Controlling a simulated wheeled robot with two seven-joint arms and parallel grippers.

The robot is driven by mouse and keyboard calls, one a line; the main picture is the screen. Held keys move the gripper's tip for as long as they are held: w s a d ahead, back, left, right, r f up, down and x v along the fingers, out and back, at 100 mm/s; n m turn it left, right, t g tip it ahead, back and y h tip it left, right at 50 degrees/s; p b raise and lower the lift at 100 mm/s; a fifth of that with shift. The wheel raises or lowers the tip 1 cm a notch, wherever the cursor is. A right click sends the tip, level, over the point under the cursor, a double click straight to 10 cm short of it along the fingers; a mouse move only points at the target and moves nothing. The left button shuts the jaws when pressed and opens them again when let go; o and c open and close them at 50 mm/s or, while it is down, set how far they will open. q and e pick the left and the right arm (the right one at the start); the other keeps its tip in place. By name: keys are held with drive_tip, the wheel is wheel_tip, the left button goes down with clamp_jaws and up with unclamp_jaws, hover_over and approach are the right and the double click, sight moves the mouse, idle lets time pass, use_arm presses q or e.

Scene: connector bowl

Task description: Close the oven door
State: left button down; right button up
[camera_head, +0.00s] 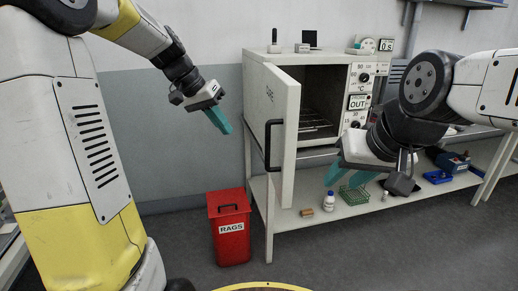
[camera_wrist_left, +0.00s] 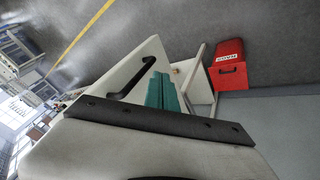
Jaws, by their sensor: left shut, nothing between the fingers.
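The white oven (camera_head: 330,85) stands on a bench with its door (camera_head: 284,100) swung open toward me, so the dark chamber and wire rack show. The door has a black vertical handle (camera_head: 270,147). My left gripper (camera_head: 219,121) is shut and empty, left of the door and apart from it. In the left wrist view the teal fingers (camera_wrist_left: 166,93) appear beside the door panel (camera_wrist_left: 145,58) and its handle (camera_wrist_left: 136,82). My right gripper (camera_head: 348,176) has its teal fingers spread, in front of the bench right of the door; its wrist hides part of the oven front.
A red rags bin (camera_head: 230,228) stands on the floor left of the bench; it also shows in the left wrist view (camera_wrist_left: 228,65). The lower shelf (camera_head: 340,211) holds a bottle (camera_head: 328,202), a green rack (camera_head: 355,195) and blue items. Small devices stand on the oven top.

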use_arm(q)
drive_tip(key=w+f+m+h, duration=0.1)
drive_tip(key=w+f+h, duration=0.15)
drive_tip(key=w, duration=0.45)
drive_tip(key=s+d+x, duration=0.1)
drive_tip(key=s+x, duration=0.1)
drive_tip(key=x, duration=1)
drive_tip(key=shift+s+g+y, duration=0.25)
drive_tip(key=shift+g+y, duration=0.05)
drive_tip(key=shift+y, duration=0.15)
